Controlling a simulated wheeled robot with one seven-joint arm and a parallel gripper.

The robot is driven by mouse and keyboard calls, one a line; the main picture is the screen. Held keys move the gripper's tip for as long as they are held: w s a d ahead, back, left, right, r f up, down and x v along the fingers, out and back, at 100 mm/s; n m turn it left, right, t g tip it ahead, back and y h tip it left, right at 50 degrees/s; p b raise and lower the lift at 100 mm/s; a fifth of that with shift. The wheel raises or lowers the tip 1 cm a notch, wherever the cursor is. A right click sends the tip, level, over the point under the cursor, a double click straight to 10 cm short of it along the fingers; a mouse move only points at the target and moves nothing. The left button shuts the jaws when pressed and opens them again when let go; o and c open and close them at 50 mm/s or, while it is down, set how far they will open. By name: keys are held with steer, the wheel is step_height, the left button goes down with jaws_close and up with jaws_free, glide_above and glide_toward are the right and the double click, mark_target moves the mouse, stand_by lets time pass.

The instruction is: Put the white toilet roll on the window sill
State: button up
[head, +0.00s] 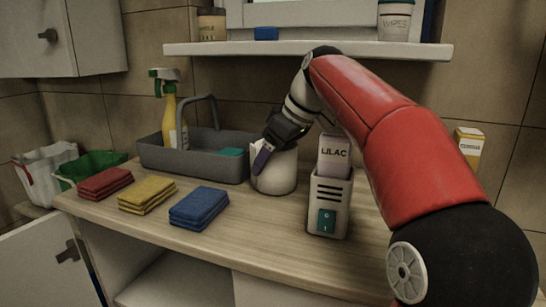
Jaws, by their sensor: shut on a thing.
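The white toilet roll (274,182) is upright at the middle of the counter, beside the grey caddy; I cannot tell whether its base touches the wood. My gripper (265,157) comes down on it from above and is shut on its upper left side. One purple-tipped finger shows in front of the roll; the other finger is hidden. The window sill (310,49) is a pale ledge on the wall above, under the window frame.
A labelled jar (212,24), a blue block (266,34) and a wipes tub (395,21) stand on the sill, with bare room between the block and tub. A lilac-labelled dispenser (329,200) stands right of the roll. The caddy (190,158) and folded cloths (199,207) are left.

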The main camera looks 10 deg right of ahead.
steer(key=shift+f, duration=0.1)
steer(key=o, duration=1)
steer(key=shift+o, duration=0.2)
